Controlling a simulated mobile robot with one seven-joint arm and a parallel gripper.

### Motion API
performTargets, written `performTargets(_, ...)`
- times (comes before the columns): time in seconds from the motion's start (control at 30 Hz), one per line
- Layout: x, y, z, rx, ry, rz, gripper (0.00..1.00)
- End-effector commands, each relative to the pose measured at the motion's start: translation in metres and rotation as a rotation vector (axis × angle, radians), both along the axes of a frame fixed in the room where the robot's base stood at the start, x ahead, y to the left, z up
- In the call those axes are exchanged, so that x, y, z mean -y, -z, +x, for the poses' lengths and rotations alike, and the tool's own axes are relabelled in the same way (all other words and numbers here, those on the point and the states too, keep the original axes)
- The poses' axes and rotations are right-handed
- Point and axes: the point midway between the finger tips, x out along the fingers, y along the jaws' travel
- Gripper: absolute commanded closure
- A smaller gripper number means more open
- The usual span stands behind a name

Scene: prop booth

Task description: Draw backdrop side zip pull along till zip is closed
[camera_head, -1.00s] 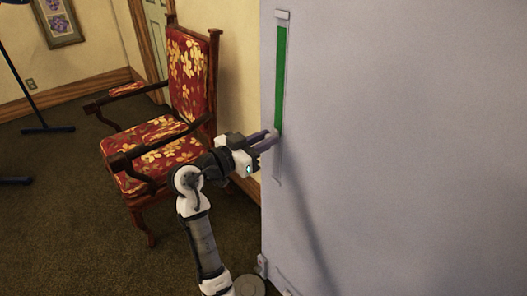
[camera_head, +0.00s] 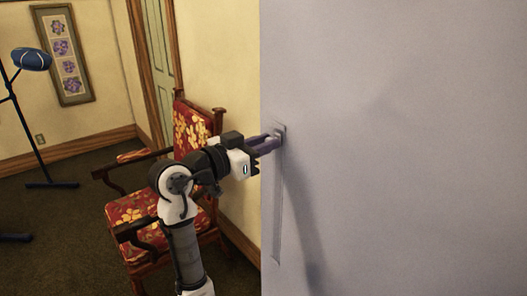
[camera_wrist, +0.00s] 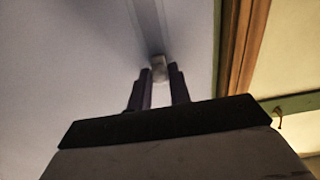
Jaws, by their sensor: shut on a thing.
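The grey backdrop panel (camera_head: 400,150) fills the right of the head view. The zip (camera_head: 277,215) is a narrow upright track near its left edge, and it shows grey with no green along it. My gripper (camera_head: 276,139) is at the track's top end. In the wrist view, the small pale zip pull (camera_wrist: 159,65) sits at the fingertips of my gripper (camera_wrist: 159,75), which is shut on it. The pull is mostly hidden by the fingers in the head view.
A red floral armchair (camera_head: 192,130) with wooden arms stands left of the panel, behind my arm. A dark stand (camera_head: 33,135) with a blue top is at far left. Carpet is open between them.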

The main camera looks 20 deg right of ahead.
Motion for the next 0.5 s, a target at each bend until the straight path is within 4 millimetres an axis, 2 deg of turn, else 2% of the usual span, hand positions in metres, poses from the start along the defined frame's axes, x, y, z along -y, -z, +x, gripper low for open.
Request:
performTargets(0.4,-0.0002,-0.0024,-0.0001,-0.001,0.000,0.002,1.00)
performTargets(0.43,-0.0001,-0.0023,0.0000,-0.001,0.000,0.002,0.77)
performTargets(0.5,-0.0001,-0.0023,0.0000,-0.001,0.000,0.002,0.67)
